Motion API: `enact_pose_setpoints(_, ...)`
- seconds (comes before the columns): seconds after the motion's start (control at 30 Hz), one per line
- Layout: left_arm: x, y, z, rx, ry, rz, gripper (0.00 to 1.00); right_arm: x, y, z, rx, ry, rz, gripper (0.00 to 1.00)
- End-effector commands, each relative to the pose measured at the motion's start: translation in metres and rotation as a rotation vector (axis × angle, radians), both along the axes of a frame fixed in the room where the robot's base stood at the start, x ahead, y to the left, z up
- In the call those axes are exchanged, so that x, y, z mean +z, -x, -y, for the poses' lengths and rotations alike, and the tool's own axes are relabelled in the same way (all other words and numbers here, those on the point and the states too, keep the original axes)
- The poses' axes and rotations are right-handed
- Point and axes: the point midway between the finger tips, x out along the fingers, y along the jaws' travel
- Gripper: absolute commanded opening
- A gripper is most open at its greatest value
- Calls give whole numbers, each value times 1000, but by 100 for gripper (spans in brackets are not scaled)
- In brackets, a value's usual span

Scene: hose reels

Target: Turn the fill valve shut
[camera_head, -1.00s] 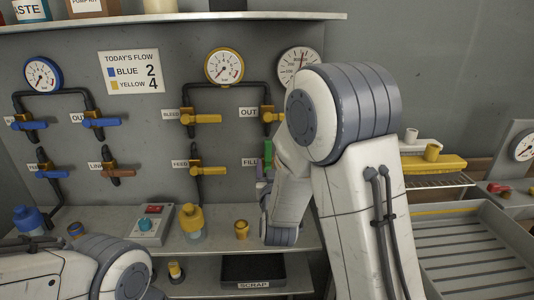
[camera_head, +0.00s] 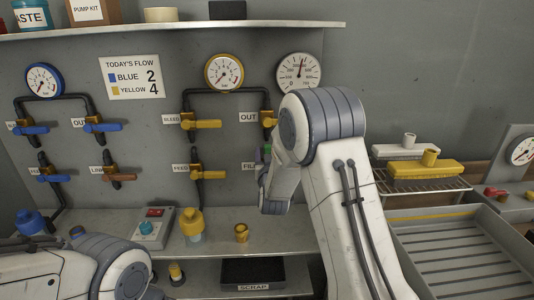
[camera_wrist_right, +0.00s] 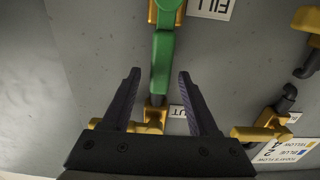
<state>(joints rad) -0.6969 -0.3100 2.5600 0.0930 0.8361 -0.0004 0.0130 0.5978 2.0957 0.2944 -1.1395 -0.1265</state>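The fill valve has a green handle (camera_wrist_right: 162,55) on a brass body beside a FILL label (camera_wrist_right: 210,8) in the right wrist view. The handle lies in line with the dark pipe. In the head view a sliver of the green handle (camera_head: 266,153) shows above the FILL label (camera_head: 249,166), mostly hidden by my right arm. My right gripper (camera_wrist_right: 159,74) is open and empty, with one finger on each side of the handle in the picture. No touch shows, and I cannot tell the depth between them. My left gripper is out of view.
The yellow OUT valve (camera_head: 267,119) sits just above the fill valve, the FEED valve (camera_head: 207,175) to its left. A shelf below holds a yellow-capped bottle (camera_head: 192,224) and a brass cup (camera_head: 241,232). A black scrap bin (camera_head: 252,272) stands lower.

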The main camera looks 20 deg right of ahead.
Motion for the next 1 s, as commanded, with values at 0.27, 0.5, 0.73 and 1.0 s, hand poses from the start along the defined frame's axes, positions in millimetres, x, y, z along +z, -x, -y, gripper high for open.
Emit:
enact_pose_setpoints(0.27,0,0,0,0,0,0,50,0,0,0,0,0,0,0)
enact_pose_setpoints(0.5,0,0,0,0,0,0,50,0,0,0,0,0,0,0)
enact_pose_setpoints(0.73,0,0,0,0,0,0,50,0,0,0,0,0,0,0)
enact_pose_setpoints(1.0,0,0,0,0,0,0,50,0,0,0,1,0,0,0)
